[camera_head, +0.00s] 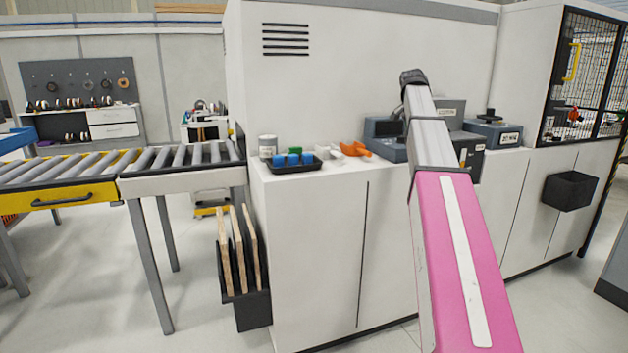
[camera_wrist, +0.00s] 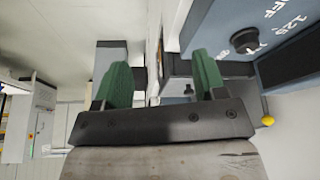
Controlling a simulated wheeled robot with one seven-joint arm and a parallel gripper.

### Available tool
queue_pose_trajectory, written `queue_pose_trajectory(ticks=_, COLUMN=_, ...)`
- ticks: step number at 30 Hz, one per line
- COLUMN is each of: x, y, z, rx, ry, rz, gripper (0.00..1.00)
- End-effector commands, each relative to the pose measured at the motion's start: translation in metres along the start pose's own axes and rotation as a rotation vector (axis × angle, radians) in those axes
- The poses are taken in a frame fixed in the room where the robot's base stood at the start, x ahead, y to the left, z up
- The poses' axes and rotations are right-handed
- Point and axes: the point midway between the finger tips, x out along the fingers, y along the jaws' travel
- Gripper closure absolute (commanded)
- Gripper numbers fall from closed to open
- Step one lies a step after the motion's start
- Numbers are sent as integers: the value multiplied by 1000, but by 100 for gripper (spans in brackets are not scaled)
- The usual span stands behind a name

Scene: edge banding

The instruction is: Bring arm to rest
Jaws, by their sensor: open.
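My gripper (camera_wrist: 162,80) shows in the wrist view with its two green fingers wide apart. Nothing is held between the fingers. In the head view my pink and grey arm reaches up and forward over the white machine cabinet (camera_head: 315,220). Its far end bends at a dark joint, and the gripper itself is hidden there. A blue-grey control box (camera_wrist: 285,45) with a black knob and printed markings is close on the right of the wrist view, beside the right finger.
A roller conveyor (camera_head: 180,157) stands left. Boards (camera_head: 238,255) stand in a low rack. A mesh guard (camera_head: 590,80) is at right.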

Motion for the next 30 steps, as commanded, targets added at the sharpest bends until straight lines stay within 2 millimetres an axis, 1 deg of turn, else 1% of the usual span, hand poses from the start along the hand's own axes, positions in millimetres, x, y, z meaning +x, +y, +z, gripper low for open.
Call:
queue_pose_trajectory(ticks=8, x=46, y=-4, z=36, rx=-75, ry=-26, rz=-6, gripper=35)
queue_pose_trajectory(ticks=11, x=66, y=-6, z=54, rx=-112, ry=-38, rz=-11, gripper=35)
queue_pose_trajectory(ticks=14, x=93, y=-6, z=77, rx=-158, ry=-55, rz=-15, gripper=35)
queue_pose_trajectory(ticks=18, x=136, y=-5, z=119, rx=-239, ry=-83, rz=-26, gripper=35)
queue_pose_trajectory(ticks=20, x=154, y=-4, z=138, rx=-275, ry=-96, rz=-32, gripper=35)
queue_pose_trajectory(ticks=24, x=197, y=2, z=186, rx=-361, ry=-128, rz=-46, gripper=35)
queue_pose_trajectory(ticks=26, x=215, y=6, z=207, rx=-399, ry=-141, rz=-53, gripper=35)
queue_pose_trajectory(ticks=27, x=226, y=9, z=222, rx=-425, ry=-151, rz=-57, gripper=35)
queue_pose_trajectory(ticks=29, x=242, y=13, z=244, rx=-462, ry=-164, rz=-66, gripper=35)
queue_pose_trajectory(ticks=30, x=252, y=16, z=258, rx=-486, ry=-174, rz=-71, gripper=35)
